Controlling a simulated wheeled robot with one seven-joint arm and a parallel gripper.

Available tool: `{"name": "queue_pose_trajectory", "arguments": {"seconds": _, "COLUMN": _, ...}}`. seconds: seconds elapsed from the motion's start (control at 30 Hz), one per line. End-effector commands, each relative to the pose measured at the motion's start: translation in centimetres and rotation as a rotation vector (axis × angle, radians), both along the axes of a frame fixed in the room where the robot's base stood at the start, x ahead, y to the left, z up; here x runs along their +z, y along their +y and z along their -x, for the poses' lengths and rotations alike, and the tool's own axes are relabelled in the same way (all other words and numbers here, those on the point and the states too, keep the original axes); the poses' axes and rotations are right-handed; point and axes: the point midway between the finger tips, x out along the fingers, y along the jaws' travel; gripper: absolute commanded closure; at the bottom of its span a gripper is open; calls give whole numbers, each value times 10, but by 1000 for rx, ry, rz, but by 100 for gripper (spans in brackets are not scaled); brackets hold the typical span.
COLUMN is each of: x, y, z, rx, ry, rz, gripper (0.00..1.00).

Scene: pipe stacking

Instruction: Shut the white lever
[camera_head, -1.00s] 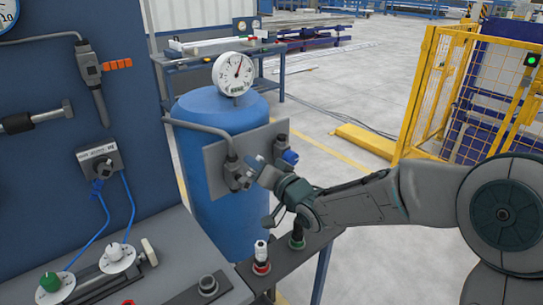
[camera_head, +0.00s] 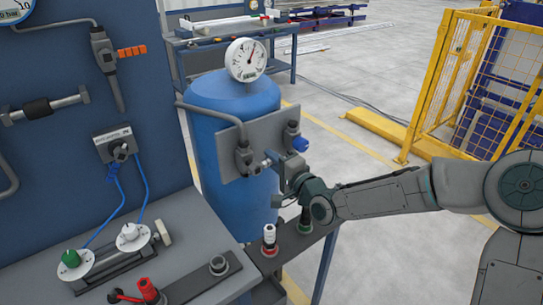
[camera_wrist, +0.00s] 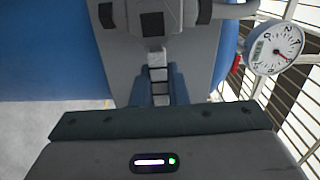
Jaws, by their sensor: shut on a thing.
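The white lever (camera_head: 267,163) is small and pale. It sticks out to the right from the left valve (camera_head: 243,158) on the grey plate (camera_head: 230,172) in front of the blue tank. My gripper (camera_head: 274,162) is at the lever's outer end, shut on it. In the wrist view the lever (camera_wrist: 157,59) runs down from the valve body between the two blue-grey fingers of my gripper (camera_wrist: 158,78). The fingers hide part of the lever in the head view. Its exact angle is hard to tell there.
A valve with a blue handle (camera_head: 300,144) sits close at the right of the plate. A pressure gauge (camera_head: 245,60) stands on the blue tank (camera_head: 205,115). A white-topped knob (camera_head: 269,236) and a green-based knob (camera_head: 305,222) stand below my arm.

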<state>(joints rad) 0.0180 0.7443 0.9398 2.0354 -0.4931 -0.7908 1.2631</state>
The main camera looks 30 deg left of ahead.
Motion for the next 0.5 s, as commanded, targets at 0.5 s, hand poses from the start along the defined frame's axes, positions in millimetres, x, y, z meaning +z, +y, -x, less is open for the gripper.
{"name": "queue_pose_trajectory", "arguments": {"seconds": 0.5, "x": -4, "y": -1, "z": -2, "rx": -5, "ry": 64, "rz": -25, "gripper": 100}}
